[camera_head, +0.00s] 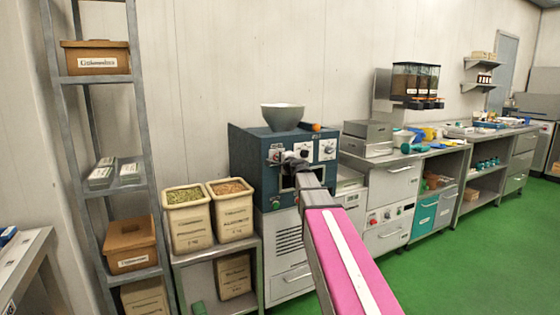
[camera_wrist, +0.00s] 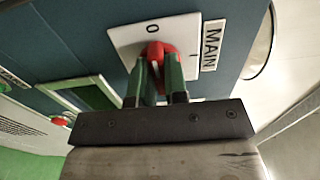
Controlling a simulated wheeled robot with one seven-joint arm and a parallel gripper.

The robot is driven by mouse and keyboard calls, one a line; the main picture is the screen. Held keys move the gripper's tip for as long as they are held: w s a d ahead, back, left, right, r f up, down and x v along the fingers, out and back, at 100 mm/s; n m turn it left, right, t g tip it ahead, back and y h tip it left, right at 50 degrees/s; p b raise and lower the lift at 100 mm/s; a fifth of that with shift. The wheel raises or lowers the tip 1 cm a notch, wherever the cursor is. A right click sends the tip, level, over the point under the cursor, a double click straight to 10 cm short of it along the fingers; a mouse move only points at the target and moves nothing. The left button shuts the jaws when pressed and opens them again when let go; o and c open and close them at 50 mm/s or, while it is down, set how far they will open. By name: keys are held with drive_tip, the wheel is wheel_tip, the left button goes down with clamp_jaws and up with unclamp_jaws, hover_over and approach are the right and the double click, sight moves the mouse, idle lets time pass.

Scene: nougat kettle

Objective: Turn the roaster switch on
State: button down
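The roaster is a dark blue box (camera_head: 240,150) with white switch plates on its front, under a grey bowl-shaped hopper. In the wrist view, a red rotary knob (camera_wrist: 158,49) sits on a white plate (camera_wrist: 124,38) marked 0, beside a label reading MAIN (camera_wrist: 211,45). My gripper (camera_wrist: 157,66) has its two green fingers on either side of the red knob, close together and seemingly closed on it. In the head view my gripper (camera_head: 277,157) is at the roaster's upper front, and my arm hides part of that face. Which mark the knob points to is unclear.
A red button (camera_wrist: 61,120) sits lower on the panel in the wrist view. Two ingredient bins (camera_head: 187,223) stand on a low table left of the roaster, beside a metal shelf (camera_head: 100,80). Counters run to the right. The green floor (camera_head: 450,260) is clear.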

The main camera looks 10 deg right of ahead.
drive_tip(key=shift+m, duration=0.4)
drive_tip(key=m, duration=0.4)
drive_tip(key=shift+m, duration=6.5)
drive_tip(key=c, duration=1.1)
unclamp_jaws()
drive_tip(key=shift+c, duration=0.2)
